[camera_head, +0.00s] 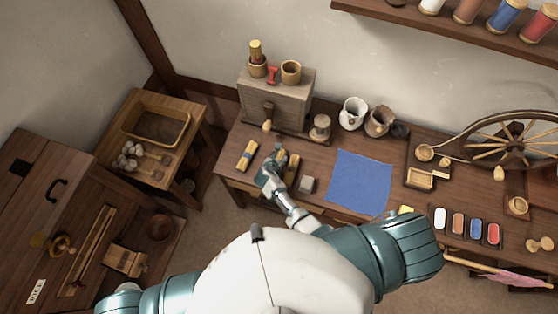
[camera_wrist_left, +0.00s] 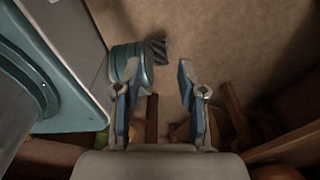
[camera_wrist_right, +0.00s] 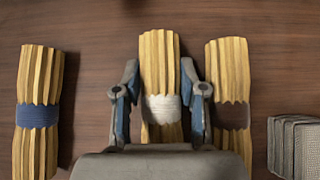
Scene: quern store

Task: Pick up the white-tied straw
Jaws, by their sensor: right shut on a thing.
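The white-tied straw (camera_wrist_right: 160,55) is a pale yellow bundle with a white band, lying on the brown wooden table between the fingers of my right gripper (camera_wrist_right: 160,82). The fingers press on its sides near the band, and its near end is hidden behind the gripper. In the head view the right gripper (camera_head: 274,166) covers most of it. A blue-tied bundle (camera_wrist_right: 38,115) lies to its left and a brown-tied bundle (camera_wrist_right: 230,75) close to its right. My left gripper (camera_wrist_left: 157,75) is open and empty over the floor, away from the table.
A grey block (camera_wrist_right: 295,147) lies right of the bundles. A blue cloth (camera_head: 360,180) covers the middle of the table (camera_head: 222,170). A small wooden chest (camera_head: 275,98) stands behind the bundles. White and brown jugs stand at the back, and a spinning wheel (camera_head: 515,140) at the right.

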